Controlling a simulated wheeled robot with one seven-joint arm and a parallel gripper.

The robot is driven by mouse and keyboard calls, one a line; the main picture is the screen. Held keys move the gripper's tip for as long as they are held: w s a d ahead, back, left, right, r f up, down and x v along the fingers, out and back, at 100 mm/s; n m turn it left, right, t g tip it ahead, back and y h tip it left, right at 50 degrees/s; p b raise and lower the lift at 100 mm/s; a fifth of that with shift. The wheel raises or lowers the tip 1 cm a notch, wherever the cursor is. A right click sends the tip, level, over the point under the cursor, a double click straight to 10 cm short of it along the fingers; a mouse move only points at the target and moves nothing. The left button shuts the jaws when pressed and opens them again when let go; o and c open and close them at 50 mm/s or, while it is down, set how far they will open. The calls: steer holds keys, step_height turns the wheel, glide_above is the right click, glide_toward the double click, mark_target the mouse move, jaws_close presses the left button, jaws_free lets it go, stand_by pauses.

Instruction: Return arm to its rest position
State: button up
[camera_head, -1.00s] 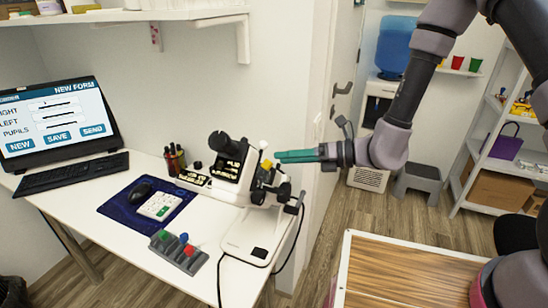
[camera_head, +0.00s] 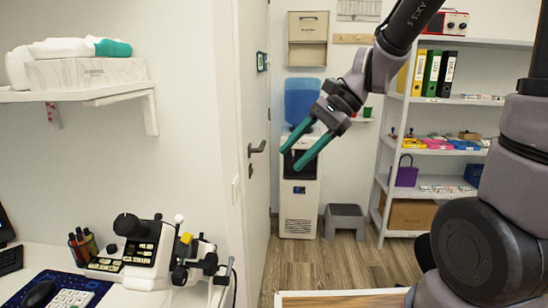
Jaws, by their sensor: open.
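My gripper (camera_head: 291,160) has two teal fingers spread apart, with nothing between them. It hangs in the air at the middle of the view, in front of the water dispenser (camera_head: 300,185). My dark arm comes down to it from the upper right. The eye-test instrument (camera_head: 143,250), white with black parts, stands on the white desk (camera_head: 120,298) at the lower left. My gripper is up and to the right of it, clear of it.
A wall shelf (camera_head: 70,96) juts out at the upper left. A white door (camera_head: 250,205) stands left of the gripper. A grey step stool (camera_head: 345,221) and a shelving unit (camera_head: 455,100) are behind. A wood-topped surface (camera_head: 335,300) is at the bottom.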

steer(key=s+d+r+n+t+h, duration=0.1)
steer(key=d+r+n+t+h, duration=0.1)
steer(key=d, duration=0.8)
steer(key=s+d+r+n+t+h, duration=0.1)
steer(key=d+r+n+t+h, duration=0.2)
steer(key=d+r+t, duration=0.3)
steer(key=d+r+h, duration=0.1)
steer(key=d+r, duration=0.2)
steer(key=d, duration=0.1)
steer(key=shift+s+h, duration=0.25)
steer(key=shift+h, duration=0.05)
steer(key=shift+a, duration=0.15)
